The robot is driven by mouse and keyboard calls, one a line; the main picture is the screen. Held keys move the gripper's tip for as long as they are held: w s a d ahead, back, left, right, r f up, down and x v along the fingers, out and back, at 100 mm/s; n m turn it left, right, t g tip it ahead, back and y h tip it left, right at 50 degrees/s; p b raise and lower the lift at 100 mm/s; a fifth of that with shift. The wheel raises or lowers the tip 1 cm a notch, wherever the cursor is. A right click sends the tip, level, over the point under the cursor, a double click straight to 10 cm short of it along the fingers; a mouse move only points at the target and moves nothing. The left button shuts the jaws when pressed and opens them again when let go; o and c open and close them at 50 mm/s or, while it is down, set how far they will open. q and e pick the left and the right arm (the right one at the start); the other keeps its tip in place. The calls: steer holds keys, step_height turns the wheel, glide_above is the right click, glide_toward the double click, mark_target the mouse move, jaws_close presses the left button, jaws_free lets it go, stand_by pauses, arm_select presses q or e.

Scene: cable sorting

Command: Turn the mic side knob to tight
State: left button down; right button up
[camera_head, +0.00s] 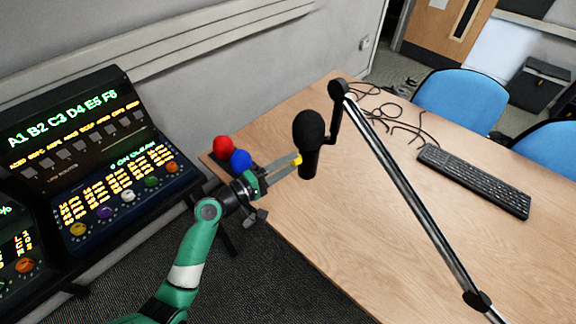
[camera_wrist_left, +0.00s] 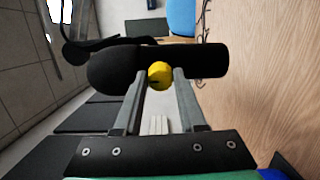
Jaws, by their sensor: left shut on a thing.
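The black microphone (camera_head: 309,140) hangs upright from a boom arm above the table's left edge. Its yellow side knob (camera_head: 297,159) faces my left gripper (camera_head: 294,161). The left gripper reaches in from the left, and its fingertips are at the knob. In the left wrist view, the microphone (camera_wrist_left: 205,62) lies across the picture and the round yellow knob (camera_wrist_left: 160,75) sits between the two fingertips (camera_wrist_left: 159,74). A small dark mark shows on the knob. The fingers are shut on it from both sides. My right gripper is not in view.
The silver boom arm (camera_head: 410,195) slants across the wooden table (camera_head: 400,235). A black keyboard (camera_head: 474,180) and loose cables (camera_head: 400,120) lie on the table. A red ball (camera_head: 223,145) and blue ball (camera_head: 241,159) are close to my left wrist. A lit console (camera_head: 95,150) stands at left.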

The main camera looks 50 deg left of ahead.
arm_select(q)
steer(key=shift+m, duration=0.3)
steer(key=shift+c, duration=2.4)
jaws_free()
steer(key=s+a+p, duration=0.1)
steer(key=s, duration=1)
steer(key=shift+s+a, duration=0.2)
steer(key=shift+s, duration=0.1)
